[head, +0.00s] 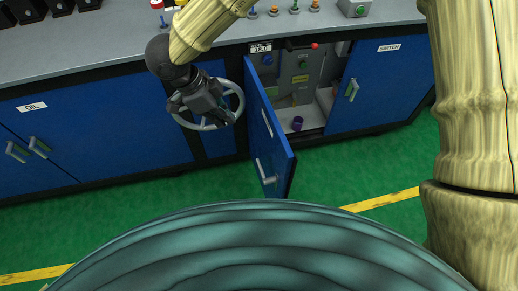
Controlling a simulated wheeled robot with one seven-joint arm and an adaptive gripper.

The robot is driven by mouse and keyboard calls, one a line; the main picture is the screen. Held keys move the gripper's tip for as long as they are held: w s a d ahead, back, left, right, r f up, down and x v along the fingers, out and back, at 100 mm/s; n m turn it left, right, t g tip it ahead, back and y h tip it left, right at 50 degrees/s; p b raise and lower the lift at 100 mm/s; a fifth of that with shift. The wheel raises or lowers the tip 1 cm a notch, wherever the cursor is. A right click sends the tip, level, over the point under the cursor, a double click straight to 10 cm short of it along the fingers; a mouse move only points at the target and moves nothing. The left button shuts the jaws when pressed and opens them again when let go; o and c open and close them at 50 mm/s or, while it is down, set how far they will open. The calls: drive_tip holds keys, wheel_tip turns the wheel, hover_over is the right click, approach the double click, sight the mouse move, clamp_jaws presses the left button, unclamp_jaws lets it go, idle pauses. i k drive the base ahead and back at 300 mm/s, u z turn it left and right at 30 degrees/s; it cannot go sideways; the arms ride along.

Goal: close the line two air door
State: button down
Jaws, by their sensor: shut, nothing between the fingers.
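A blue cabinet door (270,145) stands wide open, swung out toward me, with a grey bar handle (265,171) low on its face. I cannot read a line two air label on it. My gripper (222,115) is shut and empty, left of the open door. It overlaps a grey handwheel (238,104) in the picture; I cannot tell whether it touches the wheel. The gripper and my arm hide part of the wheel and of the cabinet front.
The open compartment (300,90) holds grey equipment and a small dark purple item (297,123). A shut blue door labelled SWITCH (385,75) is to its right. Shut doors labelled OIL (75,125) are at the left. Green floor (215,180) lies clear in front.

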sight(268, 141)
drive_tip(key=u, duration=2.2)
drive_tip(key=k, duration=0.5)
drive_tip(key=z, duration=1.85)
